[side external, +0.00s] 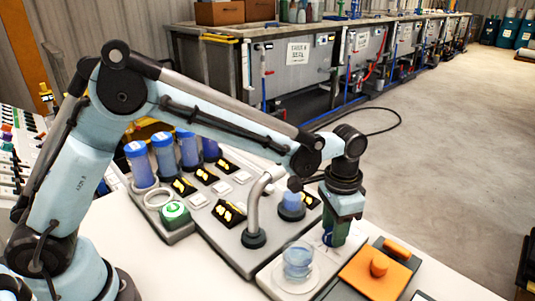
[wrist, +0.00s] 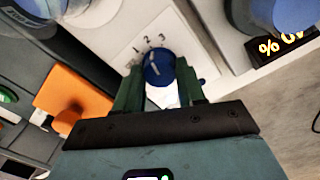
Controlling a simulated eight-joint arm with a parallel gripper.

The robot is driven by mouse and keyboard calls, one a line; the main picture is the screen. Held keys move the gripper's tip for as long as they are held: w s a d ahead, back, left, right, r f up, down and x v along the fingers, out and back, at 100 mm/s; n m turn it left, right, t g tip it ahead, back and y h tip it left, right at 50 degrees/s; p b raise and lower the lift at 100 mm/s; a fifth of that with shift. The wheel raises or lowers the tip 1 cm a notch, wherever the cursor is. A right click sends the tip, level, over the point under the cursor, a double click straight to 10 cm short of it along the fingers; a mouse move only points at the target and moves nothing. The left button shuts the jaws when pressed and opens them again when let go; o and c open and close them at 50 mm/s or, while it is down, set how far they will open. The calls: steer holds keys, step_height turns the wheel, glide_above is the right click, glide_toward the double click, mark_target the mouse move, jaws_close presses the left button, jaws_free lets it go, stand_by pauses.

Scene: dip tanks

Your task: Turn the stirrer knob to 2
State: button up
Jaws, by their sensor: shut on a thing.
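The stirrer knob (wrist: 158,66) is a round blue knob on a white panel (wrist: 125,58) in the wrist view. The printed numbers 1, 2 and 3 form an arc beyond it. A pale mark shows on the knob, but I cannot tell exactly which number it points to. My gripper (wrist: 159,78) has its green fingers on either side of the knob, shut on it. In the side external view my gripper (side external: 336,234) points down at the stirrer (side external: 268,278) and hides the knob. A beaker of blue liquid (side external: 298,260) stands on the stirrer's round plate.
An orange lid with a handle (side external: 372,276) lies close to the right of my gripper. A curved grey pipe (side external: 254,210) rises to its left. Blue-capped cylinders (side external: 164,155) and a panel with lit displays (side external: 229,214) stand behind. The floor at the right is clear.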

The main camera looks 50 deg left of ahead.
mark_target(330, 228)
steer(key=o, duration=1.1)
steer(key=shift+c, duration=0.2)
steer(key=shift+r, duration=0.15)
step_height(330, 228, up, 12)
steer(key=shift+a, duration=0.15)
steer(key=shift+w, duration=0.1)
steer(key=shift+a, duration=0.1)
steer(key=s+a+r+n+t, duration=0.2)
steer(key=a+n+t, duration=0.1)
steer(key=a, duration=0.5)
steer(key=s+a+r+n+t, duration=0.1)
steer(key=s+a+n+t, duration=0.2)
steer(key=a, duration=0.5)
steer(key=s+a+f+t, duration=0.1)
steer(key=s+a+f, duration=0.1)
steer(key=s+f, duration=0.3)
steer(key=s, duration=0.4)
steer(key=shift+s+a+f, duration=0.15)
steer(key=shift+a+f, duration=0.05)
steer(key=shift+f, duration=0.15)
